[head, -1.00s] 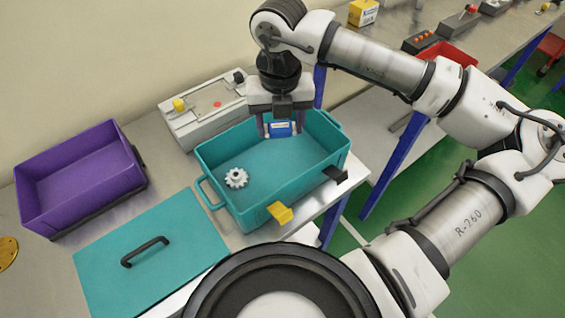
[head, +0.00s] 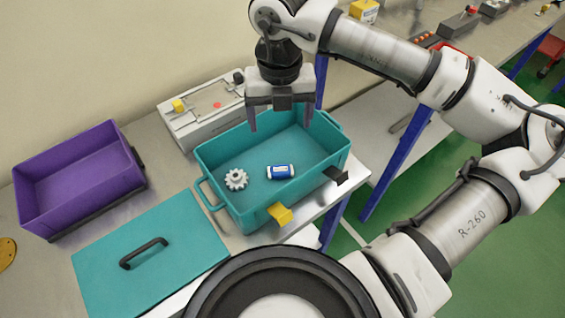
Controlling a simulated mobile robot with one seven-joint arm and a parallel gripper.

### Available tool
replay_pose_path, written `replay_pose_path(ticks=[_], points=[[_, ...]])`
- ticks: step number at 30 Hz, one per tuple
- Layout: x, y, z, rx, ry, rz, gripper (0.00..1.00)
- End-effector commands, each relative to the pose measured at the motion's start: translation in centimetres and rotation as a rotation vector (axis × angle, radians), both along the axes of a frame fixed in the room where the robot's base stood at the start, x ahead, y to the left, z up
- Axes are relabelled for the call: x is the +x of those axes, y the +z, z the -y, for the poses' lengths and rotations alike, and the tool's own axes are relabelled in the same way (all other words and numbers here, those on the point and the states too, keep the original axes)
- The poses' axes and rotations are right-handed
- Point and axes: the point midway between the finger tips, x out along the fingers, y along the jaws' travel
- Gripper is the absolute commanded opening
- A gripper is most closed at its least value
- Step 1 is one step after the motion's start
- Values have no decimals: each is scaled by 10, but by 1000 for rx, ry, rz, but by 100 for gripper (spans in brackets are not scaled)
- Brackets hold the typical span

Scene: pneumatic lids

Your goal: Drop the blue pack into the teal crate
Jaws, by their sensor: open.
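The blue pack (head: 281,172), a small blue piece with white ends and a white label, lies on the floor of the teal crate (head: 243,215). A white gear (head: 236,179) lies to its left in the same crate. My gripper (head: 280,123) is open and empty above the back part of the crate, with its fingers apart. The pack lies apart from the fingers, nearer the camera. The crate is open at the top.
A teal lid (head: 190,245) with a black handle lies flat at the front left. An empty purple crate (head: 85,200) stands at the left. A pale fixture box (head: 190,130) with a yellow knob stands behind the teal crate. A yellow clamp (head: 280,214) and a black clamp (head: 336,174) sit at the crate's front edge.

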Motion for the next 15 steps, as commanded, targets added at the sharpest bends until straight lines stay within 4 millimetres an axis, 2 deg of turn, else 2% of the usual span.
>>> replay_pose_path(ticks=[9,15], points=[[0,71,0,-2,-2,3,83],[0,104,0,-1,-2,2,83]])
